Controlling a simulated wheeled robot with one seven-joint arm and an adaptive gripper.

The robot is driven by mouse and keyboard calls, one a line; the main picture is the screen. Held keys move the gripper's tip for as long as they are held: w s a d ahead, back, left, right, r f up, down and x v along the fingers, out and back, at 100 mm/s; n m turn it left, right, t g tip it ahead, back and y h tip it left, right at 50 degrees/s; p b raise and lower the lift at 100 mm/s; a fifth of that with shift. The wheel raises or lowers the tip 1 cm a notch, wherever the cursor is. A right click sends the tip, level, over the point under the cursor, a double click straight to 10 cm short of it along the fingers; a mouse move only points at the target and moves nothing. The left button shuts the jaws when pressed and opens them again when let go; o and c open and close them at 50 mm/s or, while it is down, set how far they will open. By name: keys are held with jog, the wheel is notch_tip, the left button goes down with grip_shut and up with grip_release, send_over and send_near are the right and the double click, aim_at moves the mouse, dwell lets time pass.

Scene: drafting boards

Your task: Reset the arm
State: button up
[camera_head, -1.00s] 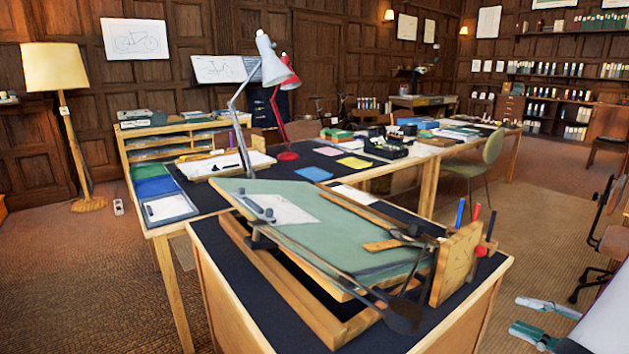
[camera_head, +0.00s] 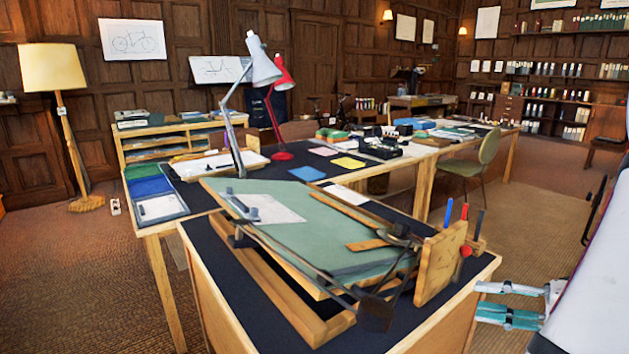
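My gripper (camera_head: 479,301) reaches in from the right edge, its two teal and white fingers pointing left. The fingers are apart with nothing between them. Its tips are close to the right edge of the near drafting table (camera_head: 437,320) in the picture; I cannot tell whether they touch it. My white arm (camera_head: 597,285) fills the lower right corner.
A tilted green drafting board (camera_head: 320,235) with a wooden block (camera_head: 440,262) and pens stands on the near table. Behind it are a grey lamp (camera_head: 262,68), a red lamp (camera_head: 281,75) and a green chair (camera_head: 480,160). Carpet (camera_head: 545,225) is open at right.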

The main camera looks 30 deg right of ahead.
jog(key=w+a+r+n+g+y, duration=0.1)
jog(key=w+a+r+n+g, duration=0.15)
jog(key=a+n, duration=0.35)
jog(key=w+a+r+n+g+y, duration=0.1)
jog(key=w+a+n+g+y, duration=0.15)
jog(key=a+n, duration=0.35)
jog(key=w+a+r+n+g+y, duration=0.1)
jog(key=w+a+r+n+g, duration=0.1)
jog(key=a+n+g, duration=0.35)
jog(key=s+a+r+n+g+h, duration=0.15)
jog(key=s+a+n+h, duration=0.25)
jog(key=a+n, duration=0.55)
jog(key=s+a+n+g+h, duration=0.25)
jog(key=s+a+n, duration=0.2)
jog(key=n, duration=0.95)
notch_tip(320, 180, up, 15)
jog(key=s+n+t+h+p, duration=0.1)
jog(key=n+t+h+p, duration=0.2)
jog(key=p, duration=1)
jog(key=n+t, duration=0.2)
jog(key=n, duration=0.3)
jog(key=shift+n+p, duration=0.3)
jog(key=shift+p, duration=0.05)
